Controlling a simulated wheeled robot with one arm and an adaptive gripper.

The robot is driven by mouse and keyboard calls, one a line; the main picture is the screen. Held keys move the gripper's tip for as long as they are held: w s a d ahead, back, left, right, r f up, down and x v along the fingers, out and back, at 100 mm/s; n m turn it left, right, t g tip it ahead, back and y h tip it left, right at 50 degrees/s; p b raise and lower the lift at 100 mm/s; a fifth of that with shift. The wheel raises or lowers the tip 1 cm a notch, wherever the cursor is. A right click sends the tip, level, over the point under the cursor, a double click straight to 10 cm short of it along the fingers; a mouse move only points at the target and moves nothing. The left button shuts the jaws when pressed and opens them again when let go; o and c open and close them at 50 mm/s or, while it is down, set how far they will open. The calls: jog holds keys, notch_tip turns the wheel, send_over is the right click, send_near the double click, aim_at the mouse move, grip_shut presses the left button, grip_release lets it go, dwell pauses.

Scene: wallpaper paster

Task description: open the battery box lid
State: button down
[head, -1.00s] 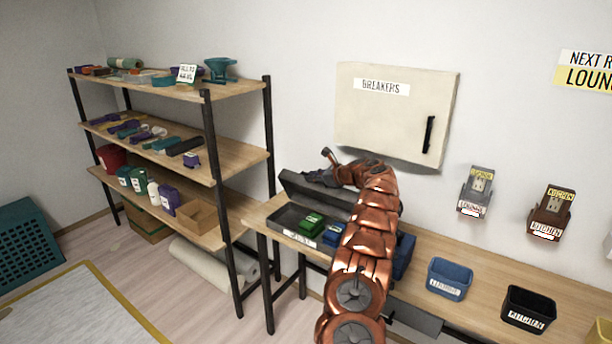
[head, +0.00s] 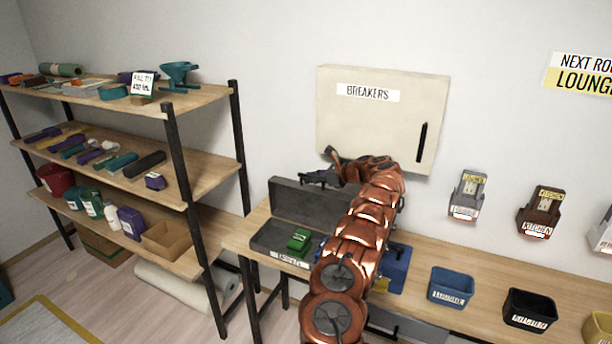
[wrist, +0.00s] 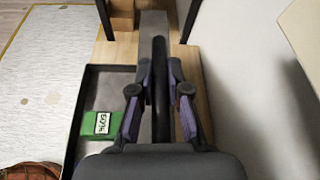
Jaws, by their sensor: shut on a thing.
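The battery box (head: 262,241) is a dark grey tray on the left end of the wooden bench. Its lid (head: 300,200) stands raised, roughly upright, along the back edge. My gripper (head: 318,178) is at the lid's top edge, shut on it. My arm hides the box's right part.
A cream breaker panel (head: 375,130) hangs on the wall close behind my arm. Blue (head: 451,287) and black (head: 528,310) bins stand on the bench to the right. A shelf rack (head: 180,165) stands left.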

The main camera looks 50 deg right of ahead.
jog(key=shift+w, duration=0.1)
dwell(0.3)
jog(key=c, duration=1.1)
grip_release()
jog(key=shift+c, duration=0.2)
jog(key=v, duration=1.2)
jog(key=shift+d, duration=0.15)
